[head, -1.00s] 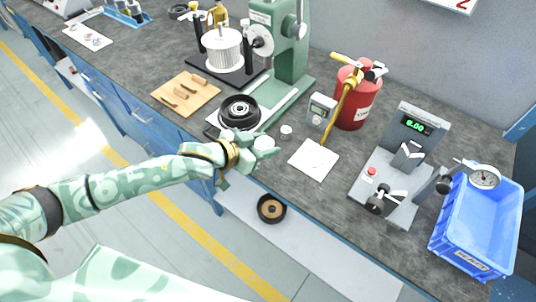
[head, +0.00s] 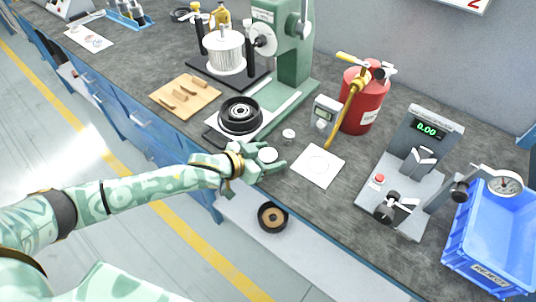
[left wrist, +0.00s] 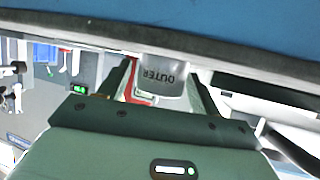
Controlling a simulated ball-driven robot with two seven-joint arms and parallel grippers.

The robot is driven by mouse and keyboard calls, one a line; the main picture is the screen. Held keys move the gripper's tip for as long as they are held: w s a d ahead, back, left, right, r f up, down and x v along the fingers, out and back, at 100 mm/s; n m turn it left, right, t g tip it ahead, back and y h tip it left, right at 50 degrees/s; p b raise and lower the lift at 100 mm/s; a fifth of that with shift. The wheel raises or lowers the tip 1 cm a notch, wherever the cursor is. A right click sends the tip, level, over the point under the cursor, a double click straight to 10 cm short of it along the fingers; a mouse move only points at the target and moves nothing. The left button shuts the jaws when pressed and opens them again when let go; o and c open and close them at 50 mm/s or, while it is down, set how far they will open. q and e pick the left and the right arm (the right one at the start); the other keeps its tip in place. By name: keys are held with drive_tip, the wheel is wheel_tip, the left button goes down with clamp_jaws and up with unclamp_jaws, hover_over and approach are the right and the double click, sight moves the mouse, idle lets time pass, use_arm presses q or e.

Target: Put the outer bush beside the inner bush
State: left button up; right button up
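The outer bush (left wrist: 162,75), a pale grey-white ring marked OUTER, sits between the fingers of my left gripper in the left wrist view, its lettering upside down. In the head view the outer bush (head: 268,155) shows as a white disc between the fingertips of my left gripper (head: 270,161), which is shut on it near the bench's front edge. A small pale ring (head: 288,135), likely the inner bush, stands on the bench just behind and right of the gripper; its label is too small to read. My right gripper is not in view.
A white sheet with a circle (head: 317,165) lies right of the gripper. A grey meter (head: 325,112), red extinguisher (head: 362,98), gauge stand (head: 410,170) and blue bin (head: 492,240) stand farther right.

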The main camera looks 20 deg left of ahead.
use_arm(q)
drive_tip(key=shift+r, duration=0.25)
drive_tip(key=p+v, duration=0.4)
drive_tip(key=v, duration=0.8)
drive_tip(key=shift+f, duration=0.15)
